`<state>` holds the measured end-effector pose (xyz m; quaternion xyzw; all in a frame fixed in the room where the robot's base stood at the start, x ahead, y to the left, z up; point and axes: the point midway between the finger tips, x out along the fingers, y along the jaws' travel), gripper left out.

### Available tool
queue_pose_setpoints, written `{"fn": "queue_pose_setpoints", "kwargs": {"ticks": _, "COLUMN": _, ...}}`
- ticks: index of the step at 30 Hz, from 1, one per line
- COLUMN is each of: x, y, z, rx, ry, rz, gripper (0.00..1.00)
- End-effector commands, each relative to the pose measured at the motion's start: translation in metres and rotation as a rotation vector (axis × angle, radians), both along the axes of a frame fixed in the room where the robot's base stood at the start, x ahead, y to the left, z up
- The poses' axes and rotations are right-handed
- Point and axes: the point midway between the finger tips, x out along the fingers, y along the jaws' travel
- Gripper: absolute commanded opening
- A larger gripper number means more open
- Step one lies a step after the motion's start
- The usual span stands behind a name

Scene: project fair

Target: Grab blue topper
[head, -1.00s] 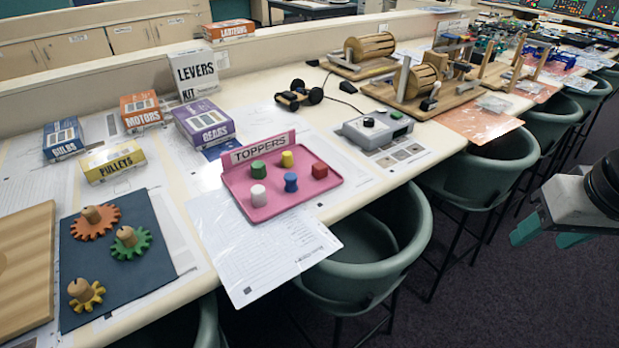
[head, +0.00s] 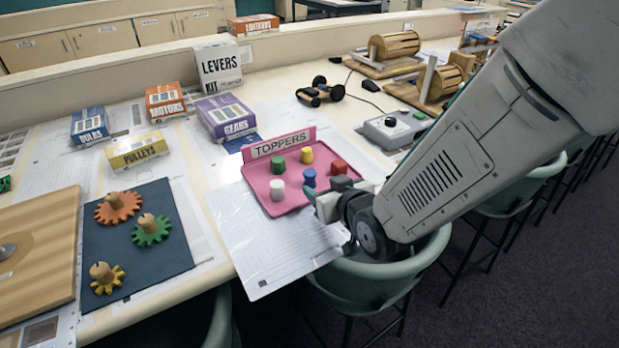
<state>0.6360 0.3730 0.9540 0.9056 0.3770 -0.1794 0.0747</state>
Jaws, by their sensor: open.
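The blue topper (head: 309,178) stands on the pink tray (head: 262,193) labelled TOPPERS. My gripper (head: 318,203) is at the tray's front right edge, just in front of the blue topper in the picture. It is open, with nothing seen in it. Its fingers are small and partly overlap the tray, and I cannot tell their height above it.
White paper (head: 275,245) overhangs the table's front edge. A green chair (head: 385,275) stands below my arm. A grey control box (head: 393,128) sits right of the tray. A dark mat (head: 150,255) with wooden gears lies left, and kit boxes like the purple GEARS box (head: 225,118) stand behind.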

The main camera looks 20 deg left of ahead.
Motion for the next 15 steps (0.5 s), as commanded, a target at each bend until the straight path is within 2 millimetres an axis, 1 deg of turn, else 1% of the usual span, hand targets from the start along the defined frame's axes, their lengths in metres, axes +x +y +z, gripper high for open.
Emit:
{"fn": "queue_pose_setpoints", "kwargs": {"ticks": 5, "x": 0.015, "y": 0.013, "z": -0.007, "rx": -0.001, "ry": 0.002, "rz": -0.002, "gripper": 0.52}}
{"fn": "queue_pose_setpoints", "kwargs": {"ticks": 9, "x": 0.03, "y": 0.028, "z": -0.013, "rx": -0.002, "ry": 0.001, "rz": -0.003, "gripper": 0.52}}
{"fn": "queue_pose_setpoints", "kwargs": {"ticks": 12, "x": 0.038, "y": 0.036, "z": -0.018, "rx": -0.002, "ry": 0.001, "rz": -0.003, "gripper": 0.52}}
{"fn": "queue_pose_setpoints", "kwargs": {"ticks": 15, "x": 0.042, "y": 0.04, "z": -0.02, "rx": -0.001, "ry": 0.001, "rz": -0.003, "gripper": 0.52}}
